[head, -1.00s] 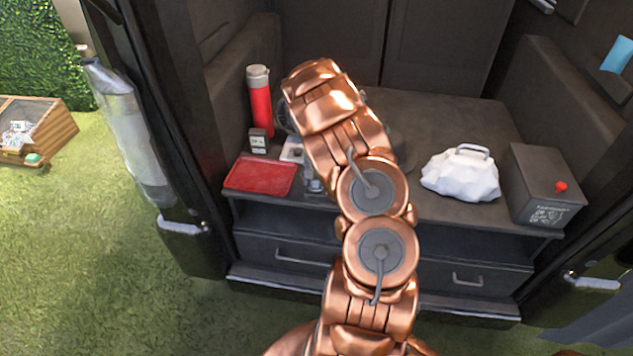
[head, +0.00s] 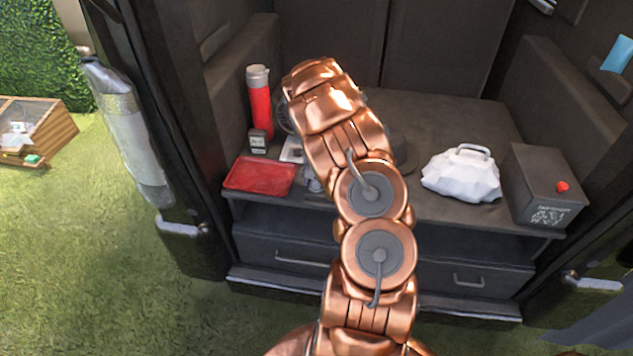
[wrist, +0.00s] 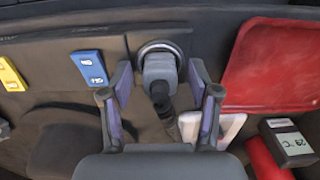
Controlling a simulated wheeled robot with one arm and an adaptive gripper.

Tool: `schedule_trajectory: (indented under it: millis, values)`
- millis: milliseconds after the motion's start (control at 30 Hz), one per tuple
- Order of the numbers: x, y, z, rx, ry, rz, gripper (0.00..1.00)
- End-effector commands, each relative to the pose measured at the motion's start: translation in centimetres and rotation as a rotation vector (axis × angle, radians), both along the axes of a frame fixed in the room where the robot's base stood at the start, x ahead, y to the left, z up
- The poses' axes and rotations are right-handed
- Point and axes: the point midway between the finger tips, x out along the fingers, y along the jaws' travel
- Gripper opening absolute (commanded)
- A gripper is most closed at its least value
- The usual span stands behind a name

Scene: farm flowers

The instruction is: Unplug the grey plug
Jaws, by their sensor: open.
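The grey plug (wrist: 159,68) sits in a round socket (wrist: 160,47) with a metallic rim, and its dark cable (wrist: 164,104) runs back toward my gripper. In the wrist view my gripper (wrist: 160,78) is open, with one finger on each side of the plug. A gap shows between each finger and the plug, so the jaws do not grip it. In the head view my copper arm reaches over the counter and hides the plug and most of the gripper.
The counter (head: 450,115) holds a red tray (head: 260,176), a red flask (head: 260,105), a small thermometer (head: 258,141), a white bag (head: 462,174) and a dark box (head: 545,185) with a red button. Blue (wrist: 90,69) and yellow (wrist: 11,75) tags lie beside the socket.

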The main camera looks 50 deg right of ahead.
Motion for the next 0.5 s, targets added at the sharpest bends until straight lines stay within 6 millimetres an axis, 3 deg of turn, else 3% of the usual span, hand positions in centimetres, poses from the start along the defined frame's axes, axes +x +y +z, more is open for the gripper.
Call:
schedule_trajectory:
  millis: [67,500]
  values:
    - [-0.01,-0.01,0.01,0.0,0.0,0.0,0.58]
    - [0.0,-0.01,0.01,0.0,0.0,0.0,0.12]
